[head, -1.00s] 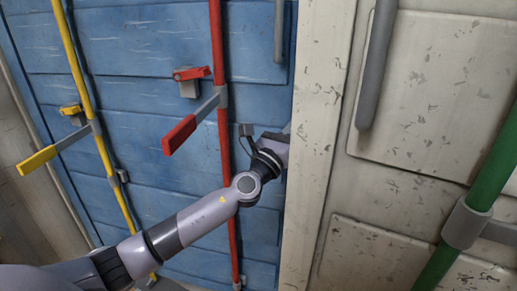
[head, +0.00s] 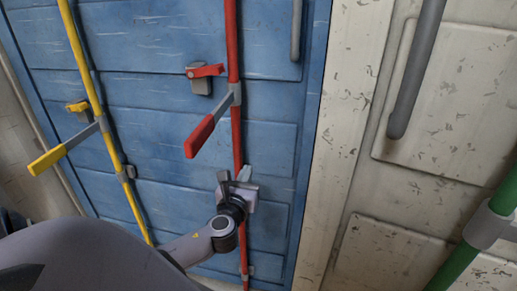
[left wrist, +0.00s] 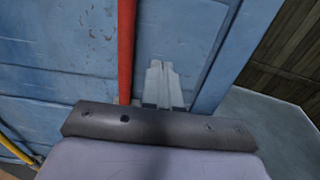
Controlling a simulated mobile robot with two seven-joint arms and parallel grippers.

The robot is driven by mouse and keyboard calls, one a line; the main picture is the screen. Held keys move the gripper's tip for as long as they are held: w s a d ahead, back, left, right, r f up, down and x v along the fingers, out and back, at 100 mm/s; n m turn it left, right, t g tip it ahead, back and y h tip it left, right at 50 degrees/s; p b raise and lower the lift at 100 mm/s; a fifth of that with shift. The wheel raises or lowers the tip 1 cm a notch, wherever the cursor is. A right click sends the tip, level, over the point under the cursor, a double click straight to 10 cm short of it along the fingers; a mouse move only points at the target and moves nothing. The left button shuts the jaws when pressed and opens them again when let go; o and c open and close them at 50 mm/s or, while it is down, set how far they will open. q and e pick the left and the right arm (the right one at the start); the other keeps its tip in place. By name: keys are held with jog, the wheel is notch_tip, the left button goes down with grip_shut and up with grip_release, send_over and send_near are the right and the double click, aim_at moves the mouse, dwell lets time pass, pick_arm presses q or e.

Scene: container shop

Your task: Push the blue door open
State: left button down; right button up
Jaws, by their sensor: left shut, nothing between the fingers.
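The blue door (head: 150,90) fills the left and middle of the head view. A red vertical bar with a red lever handle (head: 203,134) and a yellow bar with a yellow lever handle (head: 50,158) run down it. My left gripper (head: 243,174) is shut and empty, in front of the door's lower right part by the red bar. In the left wrist view, its closed fingers (left wrist: 162,82) point at the blue panel (left wrist: 190,35) just right of the red bar (left wrist: 126,50). I cannot tell whether they touch it. My right gripper is not in view.
A worn white post (head: 345,130) stands right of the blue door, with a white panel, grey handle (head: 415,70) and green bar (head: 490,220) beyond. The left wrist view shows dark planks (left wrist: 293,60) and bare grey floor (left wrist: 275,120) past the blue edge.

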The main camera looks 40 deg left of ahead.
aim_at(259, 143)
pick_arm(q)
jog(key=x, duration=1.2)
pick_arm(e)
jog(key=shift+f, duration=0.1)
